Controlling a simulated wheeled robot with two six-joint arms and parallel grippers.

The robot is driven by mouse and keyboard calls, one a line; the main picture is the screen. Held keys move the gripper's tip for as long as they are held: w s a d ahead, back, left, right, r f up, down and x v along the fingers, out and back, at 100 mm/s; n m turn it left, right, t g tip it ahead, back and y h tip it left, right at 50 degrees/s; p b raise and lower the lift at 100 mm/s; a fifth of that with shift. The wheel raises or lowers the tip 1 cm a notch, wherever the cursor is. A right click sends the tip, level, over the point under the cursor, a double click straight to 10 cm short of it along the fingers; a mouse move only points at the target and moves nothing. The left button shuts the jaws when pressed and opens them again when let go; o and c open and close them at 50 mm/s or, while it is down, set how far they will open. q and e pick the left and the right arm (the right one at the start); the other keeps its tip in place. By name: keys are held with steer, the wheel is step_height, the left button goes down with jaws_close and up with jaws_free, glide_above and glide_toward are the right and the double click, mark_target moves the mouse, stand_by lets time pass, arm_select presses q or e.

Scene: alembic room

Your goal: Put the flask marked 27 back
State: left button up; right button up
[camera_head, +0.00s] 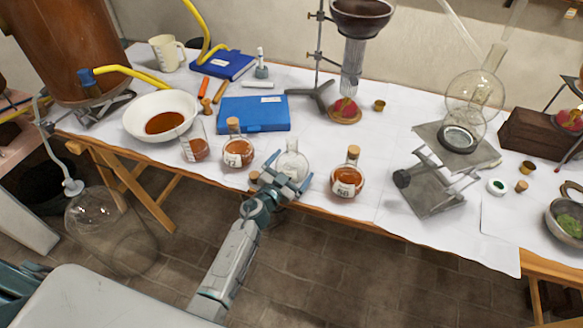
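My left gripper (293,166) reaches in over the table's front edge, its blue fingers spread on either side of a clear round flask (292,161). I cannot tell whether the fingers touch it. The flask has no stopper that I can see, and its lower front and any label are hidden by the gripper. A corked flask of amber liquid (238,153) stands to its left; its label seems to read 12. Another corked amber flask (347,181) stands to its right, its label perhaps 56 or 58. No number 27 is readable. My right gripper is not in view.
An amber beaker (195,148), a white bowl (159,115) and a blue case (254,113) are left and behind. A stand with a funnel (361,15) rises behind. A lab jack (431,178) with a glass vessel stands right. White cloth is clear between flasks and stand.

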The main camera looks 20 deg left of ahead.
arm_select(q)
steer(key=shift+r, duration=0.1)
steer(key=shift+s+a, duration=0.1)
steer(key=shift+s, duration=0.15)
steer(key=v, duration=1.1)
steer(key=shift+s, duration=0.25)
steer(key=shift+a, duration=0.1)
steer(key=s+a+f+n+g+y, duration=0.15)
steer(key=s+f, duration=0.35)
steer(key=f, duration=0.5)
steer(key=s+a+f+n+g+y, duration=0.1)
steer(key=s+a+f+g, duration=0.3)
steer(key=f, duration=0.7)
steer(key=s+a+f+n+g+y, duration=0.1)
steer(key=s+f+n+g+y, duration=0.1)
steer(key=s+f, duration=0.6)
steer(key=s+f+g, duration=0.3)
steer(key=s+f, duration=0.3)
steer(key=s, duration=0.3)
steer(key=s+a+f+n+g, duration=0.1)
steer(key=s+f+g, duration=0.2)
steer(key=s+f, duration=0.3)
steer(key=s+a+f+g, duration=0.1)
steer(key=s+f+g, duration=0.2)
steer(key=s+f, duration=0.4)
steer(key=s, duration=0.7)
steer(key=shift+s+a+n, duration=0.2)
steer(key=shift+s+n, duration=0.05)
steer(key=shift+n, duration=0.1)
